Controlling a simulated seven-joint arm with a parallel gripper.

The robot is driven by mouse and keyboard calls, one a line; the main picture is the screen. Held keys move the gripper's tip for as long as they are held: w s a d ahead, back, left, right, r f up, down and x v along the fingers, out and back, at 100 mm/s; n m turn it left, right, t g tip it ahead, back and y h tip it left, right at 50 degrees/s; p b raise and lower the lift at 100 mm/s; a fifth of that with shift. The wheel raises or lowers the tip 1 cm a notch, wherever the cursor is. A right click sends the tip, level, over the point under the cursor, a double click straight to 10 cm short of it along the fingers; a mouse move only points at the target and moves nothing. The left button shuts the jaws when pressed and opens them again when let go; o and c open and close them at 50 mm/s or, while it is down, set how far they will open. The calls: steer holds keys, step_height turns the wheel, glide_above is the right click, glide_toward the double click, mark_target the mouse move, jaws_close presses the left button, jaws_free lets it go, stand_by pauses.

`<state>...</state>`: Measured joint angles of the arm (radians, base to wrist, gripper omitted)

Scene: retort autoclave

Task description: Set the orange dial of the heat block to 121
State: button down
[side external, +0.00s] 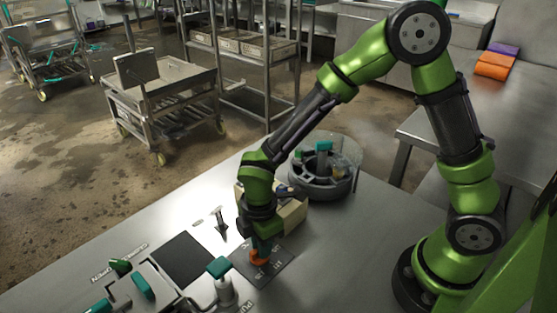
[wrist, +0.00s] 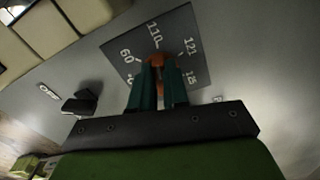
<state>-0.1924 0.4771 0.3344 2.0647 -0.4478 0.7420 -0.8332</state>
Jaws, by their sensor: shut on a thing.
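The orange dial (side external: 259,261) sits on a dark square plate (side external: 277,268) on the metal table. In the wrist view, the dial (wrist: 157,60) shows between and around the teal fingers of my gripper (wrist: 159,72). The plate (wrist: 185,27) carries white marks, with 60 at left, 110 at top and 121 at upper right. An orange part of the dial shows near the 110 mark; the fingers hide much of it, so its exact pointing is unclear. My gripper (side external: 261,246) is shut on the dial from above.
A cream box (side external: 293,216) stands close behind my gripper, and a round grey container (side external: 323,181) is behind that. The table is clear to the right.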

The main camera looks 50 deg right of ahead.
steer(key=m, duration=0.6)
steer(key=shift+s+a, duration=0.15)
steer(key=m, duration=0.6)
steer(key=shift+a, duration=0.15)
stand_by(0.4)
steer(key=c, duration=1.1)
jaws_free()
steer(key=shift+s, duration=0.1)
steer(key=shift+r, duration=0.15)
step_height(320, 180, up, 17)
steer(key=shift+f, duration=0.15)
